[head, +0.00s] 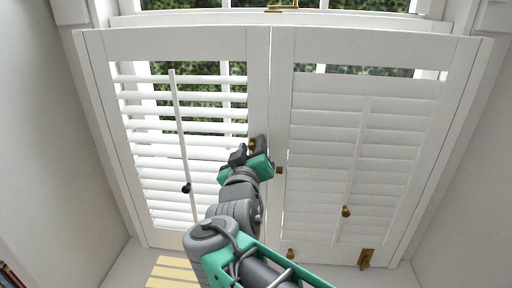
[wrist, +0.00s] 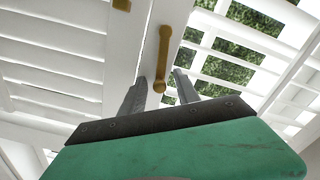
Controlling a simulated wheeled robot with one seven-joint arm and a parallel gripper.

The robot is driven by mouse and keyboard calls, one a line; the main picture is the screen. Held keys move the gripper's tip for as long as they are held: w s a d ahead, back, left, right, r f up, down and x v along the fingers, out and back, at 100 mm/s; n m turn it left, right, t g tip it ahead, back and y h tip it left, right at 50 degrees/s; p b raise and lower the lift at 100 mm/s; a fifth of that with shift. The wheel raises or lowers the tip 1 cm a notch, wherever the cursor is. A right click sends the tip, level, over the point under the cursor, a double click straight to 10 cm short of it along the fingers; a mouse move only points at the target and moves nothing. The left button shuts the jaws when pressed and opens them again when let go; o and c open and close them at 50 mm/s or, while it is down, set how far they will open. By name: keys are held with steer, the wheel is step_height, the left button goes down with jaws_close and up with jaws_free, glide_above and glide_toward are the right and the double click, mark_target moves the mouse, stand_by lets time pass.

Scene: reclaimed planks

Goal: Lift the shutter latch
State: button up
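The white shutter has two louvred panels, left (head: 150,115) and right (head: 400,125), meeting at a middle stile. A brass latch lever (wrist: 164,55) with a rounded end is on the stile in the wrist view; part of it shows as a brass spot (head: 252,145) in the head view. A small brass catch (head: 278,170) is on the right panel's edge, also in the wrist view (wrist: 122,5). My gripper (head: 250,149) is at the latch. Its two grey fingers (wrist: 160,78) are apart, with the lever's rounded end appearing between them. I cannot tell whether either finger touches it.
A tilt rod with a black knob (head: 186,188) hangs on the left panel, and a brass knob (head: 346,211) is on the right panel. Brass fittings (head: 366,258) sit at the lower right. Pale yellow slats (head: 172,273) lie at the lower left.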

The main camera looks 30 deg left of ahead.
steer(key=shift+s, duration=0.1)
steer(key=b+v, duration=0.2)
steer(key=v, duration=0.5)
steer(key=shift+s, duration=0.3)
steer(key=shift+d, duration=0.1)
